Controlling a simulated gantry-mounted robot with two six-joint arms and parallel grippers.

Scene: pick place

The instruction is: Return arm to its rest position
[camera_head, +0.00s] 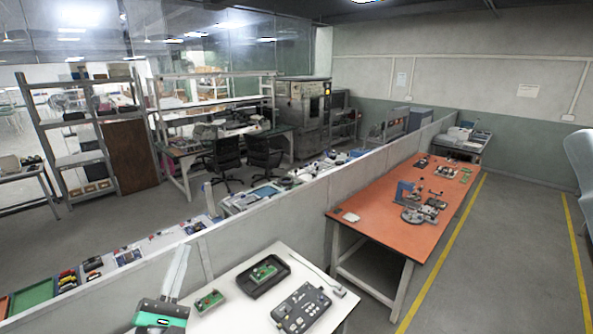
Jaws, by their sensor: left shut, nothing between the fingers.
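My left gripper (182,250) shows at the bottom left of the head view. Its body is pale with a green band, and its light grey fingers point up and away from me. The fingers are shut with nothing between them. It is over the left edge of the white table (228,322), to the left of a small green circuit board (208,301). I cannot tell its exact height above the table. My right gripper is not in view.
A black tray (249,292) with a green board in it and a dark grey fixture (301,308) lie on the white table. A low partition (250,225) runs behind it. An orange workbench (385,227) with several parts stands to the right, beside clear floor (510,250).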

